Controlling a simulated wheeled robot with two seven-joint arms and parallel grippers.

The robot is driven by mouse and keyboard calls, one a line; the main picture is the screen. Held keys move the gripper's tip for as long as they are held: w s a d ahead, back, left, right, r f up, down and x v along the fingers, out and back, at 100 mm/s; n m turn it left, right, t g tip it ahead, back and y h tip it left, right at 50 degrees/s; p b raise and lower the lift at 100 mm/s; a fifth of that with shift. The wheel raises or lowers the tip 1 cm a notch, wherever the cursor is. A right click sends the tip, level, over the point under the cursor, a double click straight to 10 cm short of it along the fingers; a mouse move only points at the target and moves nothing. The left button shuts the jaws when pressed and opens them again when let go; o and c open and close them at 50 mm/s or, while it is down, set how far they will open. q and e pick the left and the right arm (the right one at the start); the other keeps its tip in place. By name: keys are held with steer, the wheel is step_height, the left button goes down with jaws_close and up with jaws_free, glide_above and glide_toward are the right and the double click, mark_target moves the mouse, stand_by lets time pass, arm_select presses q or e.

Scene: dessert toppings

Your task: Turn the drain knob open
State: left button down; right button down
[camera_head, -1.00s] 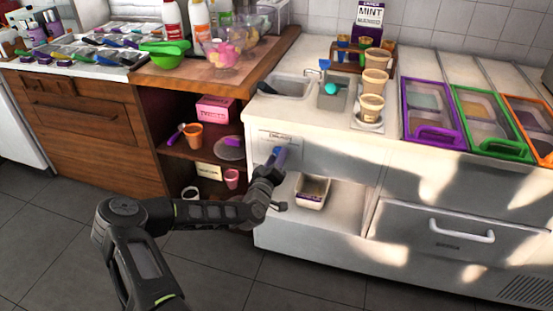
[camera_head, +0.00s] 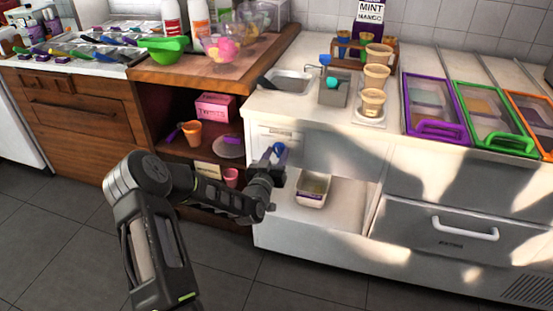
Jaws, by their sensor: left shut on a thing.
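The blue drain knob (camera_head: 280,149) sits on the white front panel of the counter, below the small sinks. My left gripper (camera_head: 274,159) reaches up to it from below and is shut on it; the fingers hide part of the knob. A drain label (camera_head: 279,134) is on the panel just above the knob. My right gripper is not in view.
A white tub (camera_head: 312,189) stands on the open shelf below and right of the knob. Two small sink basins (camera_head: 287,82) (camera_head: 333,92) are set in the counter above. Wooden shelves with a pink box (camera_head: 215,107) and cups lie to the left.

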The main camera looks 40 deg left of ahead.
arm_select(q)
steer(key=m+b, duration=0.8)
steer(key=shift+f, duration=0.15)
steer(key=shift+m+b, duration=1.2)
steer(key=shift+b, duration=0.05)
steer(key=shift+a, duration=0.1)
steer(key=shift+r+m, duration=0.2)
steer(key=shift+m, duration=0.1)
steer(key=c, duration=0.8)
jaws_free()
steer(key=shift+c, duration=0.2)
steer(key=shift+s, duration=0.1)
steer(key=v, duration=0.7)
steer(key=shift+s+d, duration=0.2)
steer(key=shift+s, duration=0.1)
